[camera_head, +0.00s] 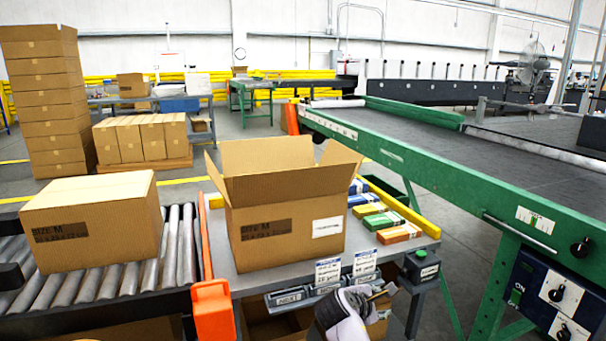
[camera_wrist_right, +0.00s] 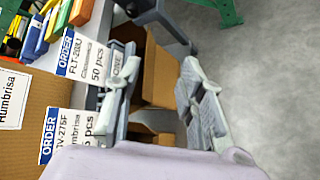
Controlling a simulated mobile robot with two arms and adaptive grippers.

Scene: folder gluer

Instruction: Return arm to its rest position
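My right arm comes in at the bottom of the head view, with its gripper (camera_head: 378,292) low in front of the packing table (camera_head: 222,262). In the right wrist view the right gripper (camera_wrist_right: 160,62) has its two fingers spread apart with nothing between them. An open cardboard box (camera_head: 285,225) stands on the table behind and above it, flaps up. My left gripper does not show in either view.
Order cards (camera_head: 328,272) stand along the table's front edge, close to my right gripper. Small cartons (camera_head: 398,233) lie right of the open box. A closed box (camera_head: 95,220) sits on the roller conveyor (camera_head: 172,262). A green-framed conveyor (camera_head: 450,180) runs along the right.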

